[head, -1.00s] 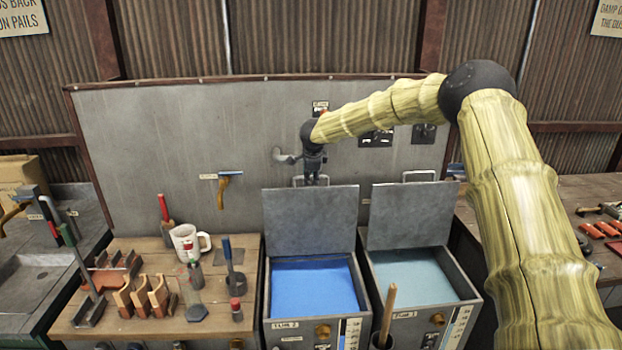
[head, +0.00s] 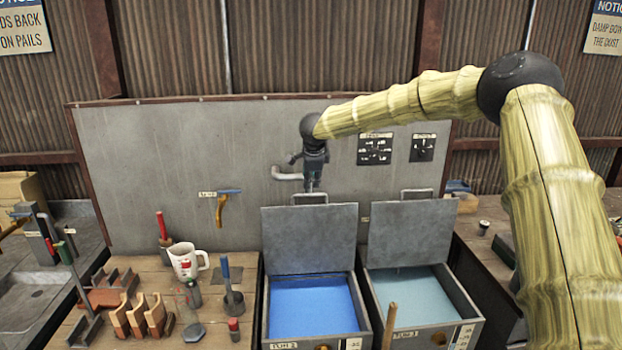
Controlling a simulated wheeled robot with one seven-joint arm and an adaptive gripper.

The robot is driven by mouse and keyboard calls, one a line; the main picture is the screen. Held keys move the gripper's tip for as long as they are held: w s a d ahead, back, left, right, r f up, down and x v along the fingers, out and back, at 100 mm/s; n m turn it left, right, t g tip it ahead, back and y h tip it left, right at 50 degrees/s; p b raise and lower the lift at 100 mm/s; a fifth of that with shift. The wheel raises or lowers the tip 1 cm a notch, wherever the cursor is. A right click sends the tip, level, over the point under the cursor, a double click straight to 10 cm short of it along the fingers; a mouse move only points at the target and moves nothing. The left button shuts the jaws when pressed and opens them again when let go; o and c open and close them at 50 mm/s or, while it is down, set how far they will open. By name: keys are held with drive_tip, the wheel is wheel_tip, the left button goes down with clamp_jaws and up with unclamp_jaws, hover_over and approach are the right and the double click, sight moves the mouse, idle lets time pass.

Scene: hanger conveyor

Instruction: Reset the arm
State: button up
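My gripper (head: 312,184) hangs at the end of my arm in the head view, pointing down in front of the grey back panel. It is at the handle on the raised lid (head: 309,239) of the left tank. Its fingers are small and dark here, and I cannot tell whether they are open, shut or touching the handle. My arm reaches in from the right side of the view, bent at a dark elbow joint.
The left tank holds blue liquid (head: 312,304), the right tank paler liquid (head: 408,297); the right lid (head: 410,235) is also raised. A wooden bench at left carries a white mug (head: 186,262), wooden holders (head: 146,316) and a red-handled tool (head: 162,226). A squeegee (head: 221,207) hangs on the panel.

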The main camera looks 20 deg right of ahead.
drive_tip(key=s+a+f+n+h, duration=0.1)
drive_tip(key=s+a+f+n, duration=0.25)
drive_tip(key=s+f, duration=0.6)
drive_tip(key=s+a+f+n, duration=0.3)
drive_tip(key=s+f+n, duration=0.15)
drive_tip(key=f, duration=1.05)
drive_tip(key=s+a+f+n+h, duration=0.1)
drive_tip(key=s+a+f+n, duration=0.2)
drive_tip(key=s+f, duration=0.7)
drive_tip(key=s+a+f+n+g+y, duration=0.1)
drive_tip(key=s+a+f+n, duration=0.15)
drive_tip(key=s+f, duration=0.55)
drive_tip(key=s+a+f+n+g+y, duration=0.15)
drive_tip(key=s+f+n, duration=0.3)
drive_tip(key=s, duration=0.65)
drive_tip(key=s+a+f+n+g+y, duration=0.1)
drive_tip(key=s+n+g, duration=0.1)
drive_tip(key=s, duration=1)
drive_tip(key=s+a+f+n+g+y, duration=0.1)
drive_tip(key=s+a, duration=0.1)
drive_tip(key=s, duration=0.9)
wheel_tip(320, 180, down, 12)
drive_tip(key=b, duration=1.2)
drive_tip(key=shift+d+f, duration=0.25)
drive_tip(key=shift+h, duration=0.25)
